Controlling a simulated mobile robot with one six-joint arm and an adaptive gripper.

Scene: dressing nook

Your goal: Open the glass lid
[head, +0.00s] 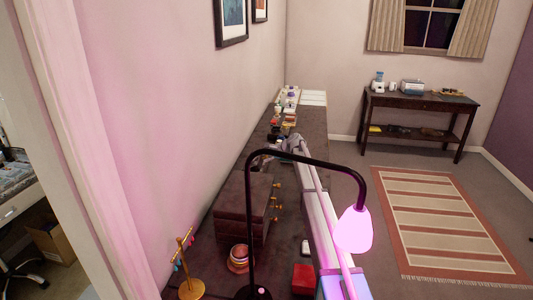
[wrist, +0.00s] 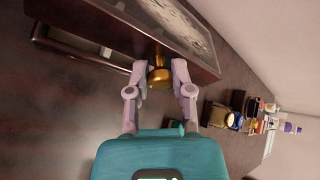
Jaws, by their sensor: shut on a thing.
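A glass lid with a dark wooden frame (wrist: 201,61) and a patterned, pale area under its pane (wrist: 172,22) fills the top of the wrist view. A round gold knob (wrist: 159,78) sticks out from the frame's near edge. My gripper (wrist: 160,70) has its two fingers on either side of this knob and is shut on it. A second dark bar (wrist: 75,48) runs beside the frame at the left; I cannot tell how far the lid is raised. In the head view my gripper (head: 291,143) is small at the far part of the counter, and the lid is not clear there.
A dark counter (head: 222,212) runs along the left wall. On it stand a brown drawer box (head: 243,208) with gold knobs, a black lamp (head: 251,225), a gold jewellery stand (head: 188,270) and a red box (head: 304,278). Bottles (wrist: 232,120) stand right of my gripper. The striped rug (head: 450,225) is clear.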

